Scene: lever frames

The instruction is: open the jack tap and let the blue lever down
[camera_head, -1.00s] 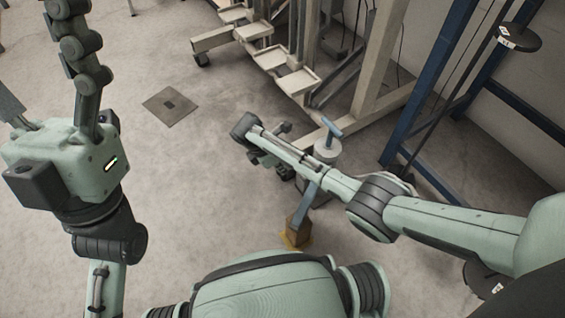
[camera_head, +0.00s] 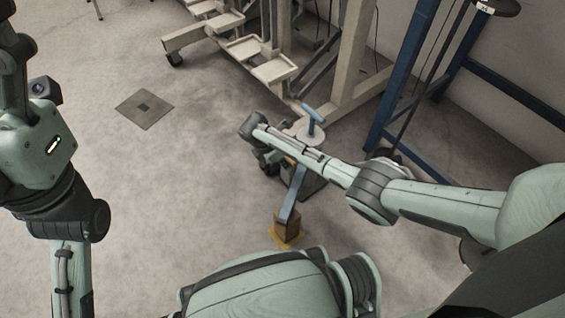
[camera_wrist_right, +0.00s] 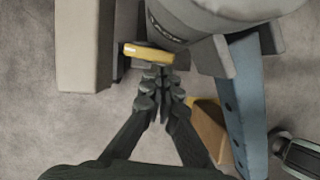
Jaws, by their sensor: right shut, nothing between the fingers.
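The jack has a grey cylinder body (camera_wrist_right: 215,12) with a blue T-handle (camera_head: 314,114) on top. The blue lever (camera_head: 291,198) slopes down beside it, and it also shows at the right of the right wrist view (camera_wrist_right: 246,100). The yellow tap (camera_wrist_right: 148,53) sticks out level at the jack's base. My right gripper (camera_wrist_right: 158,74) is shut and empty, its fingertips just beside the tap; I cannot tell whether they touch. In the head view my right gripper (camera_head: 271,163) is partly hidden by its own wrist. My left gripper is cut off at the upper left.
A wooden block (camera_head: 287,224) stands on a yellow floor mark at the lever's lower end. A beige wheeled frame (camera_head: 272,70) stands behind the jack and a blue steel frame (camera_head: 405,75) to the right. The floor at left is clear, with a flat dark plate (camera_head: 145,108).

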